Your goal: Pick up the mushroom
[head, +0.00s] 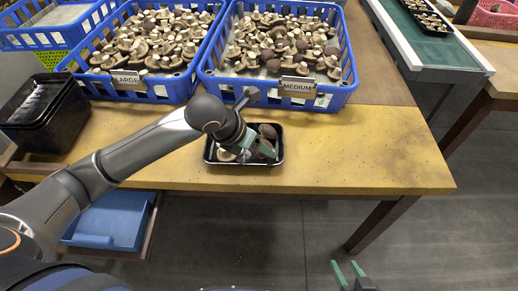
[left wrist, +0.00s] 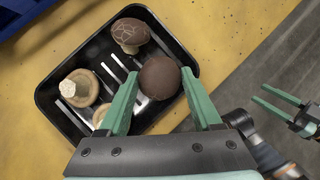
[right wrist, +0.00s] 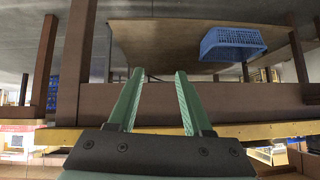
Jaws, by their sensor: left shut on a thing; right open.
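A black tray (head: 207,152) stands on the yellow table in front of the crates. In the left wrist view the tray (left wrist: 43,97) holds a cracked brown mushroom (left wrist: 130,31) at the top and pale mushrooms (left wrist: 78,86) lying stem-up at the left. My left gripper (left wrist: 160,74) is shut on a round dark-brown mushroom (left wrist: 159,79) at the tray's right part. In the head view the left gripper (head: 261,149) is over the tray and partly hides its contents. My right gripper (head: 347,269) is open and empty, beyond the table's front edge.
Blue crates marked LARGE (head: 127,84) and MEDIUM (head: 298,88) hold many mushrooms behind the tray. Stacked black trays (head: 42,113) stand at the left. A conveyor (head: 441,49) is at back right. The table (head: 375,150) is clear right of the tray.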

